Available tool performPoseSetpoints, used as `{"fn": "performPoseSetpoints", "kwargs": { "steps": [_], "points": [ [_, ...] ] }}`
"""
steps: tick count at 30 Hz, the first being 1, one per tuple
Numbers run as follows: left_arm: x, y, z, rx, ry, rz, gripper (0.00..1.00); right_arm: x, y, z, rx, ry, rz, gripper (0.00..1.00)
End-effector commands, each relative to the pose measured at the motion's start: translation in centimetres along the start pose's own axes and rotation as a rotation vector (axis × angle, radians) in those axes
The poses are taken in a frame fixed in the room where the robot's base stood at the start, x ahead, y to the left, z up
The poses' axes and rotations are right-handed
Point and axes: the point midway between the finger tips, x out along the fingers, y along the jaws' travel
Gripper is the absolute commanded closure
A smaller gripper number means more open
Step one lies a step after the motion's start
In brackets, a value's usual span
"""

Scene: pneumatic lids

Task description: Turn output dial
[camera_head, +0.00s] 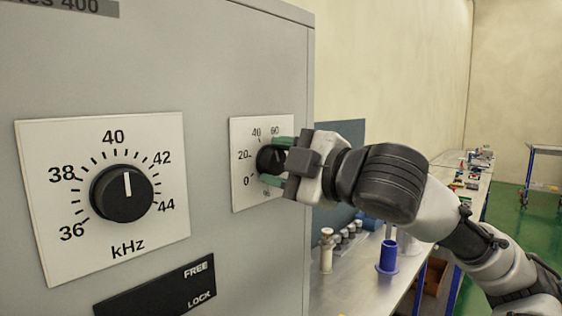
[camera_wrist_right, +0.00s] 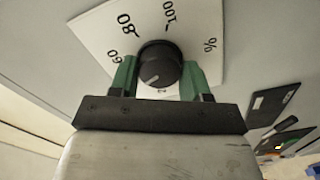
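The output dial (camera_head: 268,160) is a black round knob on a white plate marked in percent, on the grey cabinet's front. My right gripper (camera_head: 277,161) reaches it from the right, one green finger above the knob and one below. In the right wrist view the knob (camera_wrist_right: 160,66) fills the gap between the fingers (camera_wrist_right: 160,78), which appear to press on both sides. Its white pointer line aims lower left there, below the 60 mark; the numbers on that side are hidden. My left gripper is not in view.
A kHz dial (camera_head: 122,193) sits left on the same cabinet (camera_head: 200,80), pointer near 40. A FREE/LOCK plate (camera_head: 160,285) is below it. A bench (camera_head: 395,285) with a blue cylinder (camera_head: 388,257) and a pale bottle (camera_head: 326,250) stands behind my right arm.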

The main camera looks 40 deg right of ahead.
Motion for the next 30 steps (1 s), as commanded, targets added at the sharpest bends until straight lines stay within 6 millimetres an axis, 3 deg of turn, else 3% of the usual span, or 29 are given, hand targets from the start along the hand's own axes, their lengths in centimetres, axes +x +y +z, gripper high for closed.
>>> {"fn": "performPoseSetpoints", "kwargs": {
  "steps": [1, 5, 10, 21, 30],
  "points": [
    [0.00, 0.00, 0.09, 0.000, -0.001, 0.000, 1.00, -0.01, 0.02, 0.00, 0.000, 0.000, 0.000, 0.60],
    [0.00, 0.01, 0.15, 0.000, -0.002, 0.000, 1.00, -0.02, 0.01, -0.01, 0.000, 0.000, 0.000, 0.80],
    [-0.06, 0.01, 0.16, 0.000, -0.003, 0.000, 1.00, -0.02, 0.05, -0.03, 0.052, 0.001, 0.000, 0.81],
    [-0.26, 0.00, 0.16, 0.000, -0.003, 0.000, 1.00, -0.02, 0.13, -0.02, 0.418, 0.001, -0.001, 0.81],
    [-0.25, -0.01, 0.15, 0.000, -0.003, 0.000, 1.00, -0.01, 0.11, 0.01, 0.439, 0.000, -0.001, 0.81]
  ]
}}
